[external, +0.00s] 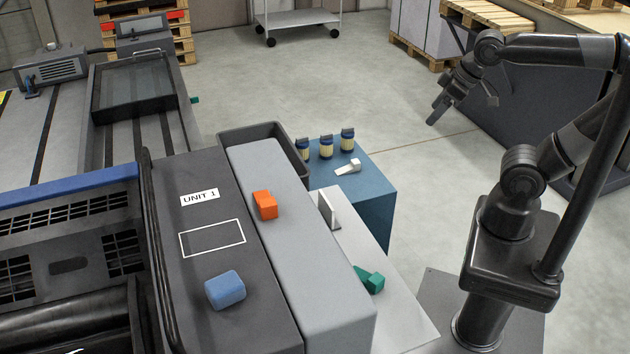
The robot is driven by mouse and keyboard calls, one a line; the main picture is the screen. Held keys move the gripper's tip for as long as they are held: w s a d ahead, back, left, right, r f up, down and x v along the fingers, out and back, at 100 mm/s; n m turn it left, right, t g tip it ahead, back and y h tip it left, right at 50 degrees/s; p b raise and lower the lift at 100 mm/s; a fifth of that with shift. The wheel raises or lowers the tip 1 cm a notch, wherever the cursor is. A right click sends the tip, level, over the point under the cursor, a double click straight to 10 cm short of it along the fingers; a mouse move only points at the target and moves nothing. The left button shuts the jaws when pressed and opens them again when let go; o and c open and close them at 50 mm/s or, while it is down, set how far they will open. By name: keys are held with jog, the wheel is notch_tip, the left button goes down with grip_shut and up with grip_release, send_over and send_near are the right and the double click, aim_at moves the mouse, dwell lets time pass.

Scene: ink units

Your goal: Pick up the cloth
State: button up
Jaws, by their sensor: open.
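A blue, rounded, folded-looking piece (225,290) lies on the dark top of the machine marked UNIT 1, just below a white outlined rectangle (212,238). It is the most cloth-like thing in view, though its material is hard to tell. My gripper (462,108) is open and empty. It hangs in the air at the upper right, over the floor and far from the blue piece. Nothing covers the blue piece.
An orange block (265,204) sits on the grey ledge. A green object (370,280) and an upright pale plate (329,210) are on the lower light shelf.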

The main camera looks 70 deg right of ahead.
jog(key=w+a+r+n+y, duration=0.1)
jog(key=w+a+r+n, duration=0.1)
jog(key=w+a+r, duration=0.3)
jog(key=w+a+r+n, duration=0.1)
jog(key=w+a+r, duration=0.1)
jog(key=w+a, duration=0.4)
jog(key=n+g+y, duration=0.3)
jog(key=n, duration=0.5)
send_over(224, 284)
jog(key=s+d, duration=0.2)
jog(key=d, duration=0.2)
notch_tip(224, 284, down, 6)
jog(key=x, duration=1.1)
jog(key=shift+s+a, duration=0.1)
jog(key=shift+a, duration=0.05)
jog(key=shift+c, duration=0.2)
jog(key=c, duration=1)
jog(key=shift+r, duration=0.1)
